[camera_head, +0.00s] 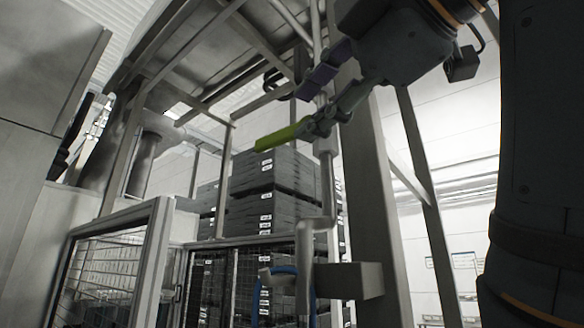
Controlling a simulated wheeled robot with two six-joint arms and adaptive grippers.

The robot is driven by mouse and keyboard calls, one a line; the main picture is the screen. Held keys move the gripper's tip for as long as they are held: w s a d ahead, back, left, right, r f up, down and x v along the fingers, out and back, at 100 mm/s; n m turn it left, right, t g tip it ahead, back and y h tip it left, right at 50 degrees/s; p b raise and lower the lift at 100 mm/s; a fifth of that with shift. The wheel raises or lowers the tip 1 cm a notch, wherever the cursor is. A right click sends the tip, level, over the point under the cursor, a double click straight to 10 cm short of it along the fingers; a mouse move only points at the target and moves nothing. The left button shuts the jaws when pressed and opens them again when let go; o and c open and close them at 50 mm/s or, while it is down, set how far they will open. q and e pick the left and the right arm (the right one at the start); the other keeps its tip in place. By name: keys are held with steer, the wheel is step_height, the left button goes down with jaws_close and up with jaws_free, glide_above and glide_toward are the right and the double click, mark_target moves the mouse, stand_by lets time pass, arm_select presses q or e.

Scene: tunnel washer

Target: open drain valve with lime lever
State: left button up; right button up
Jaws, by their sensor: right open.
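The lime lever (283,136) points left and slightly down from a grey valve body (326,120) on a thin vertical pipe. My right gripper (316,98) comes in from the upper right and is open. Its upper finger is dark purple and its lower finger is grey. The lower fingertip overlaps the valve and the lever's inner end in the picture; I cannot tell if they touch. The outer part of the lime handle is clear of the fingers. My left gripper is not in view.
The pipe (327,190) runs down to a bent outlet by a grey bracket box (350,281) with a blue hose (257,300). A steel post (365,190) stands just right of the pipe. Dark stacked crates (270,178) and mesh fencing (105,275) lie behind.

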mark_target(276, 137)
steer(key=p+x, duration=0.4)
steer(key=x, duration=0.5)
steer(key=shift+w+a+r, duration=0.1)
steer(key=shift+w+a, duration=0.4)
steer(key=shift+a, duration=0.1)
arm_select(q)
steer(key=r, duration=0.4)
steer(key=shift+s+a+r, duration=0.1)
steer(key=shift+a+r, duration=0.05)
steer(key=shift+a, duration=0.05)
arm_select(e)
steer(key=shift+s, duration=0.1)
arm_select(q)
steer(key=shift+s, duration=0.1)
arm_select(e)
steer(key=shift+d, duration=0.1)
steer(key=shift+c, duration=0.3)
jaws_close()
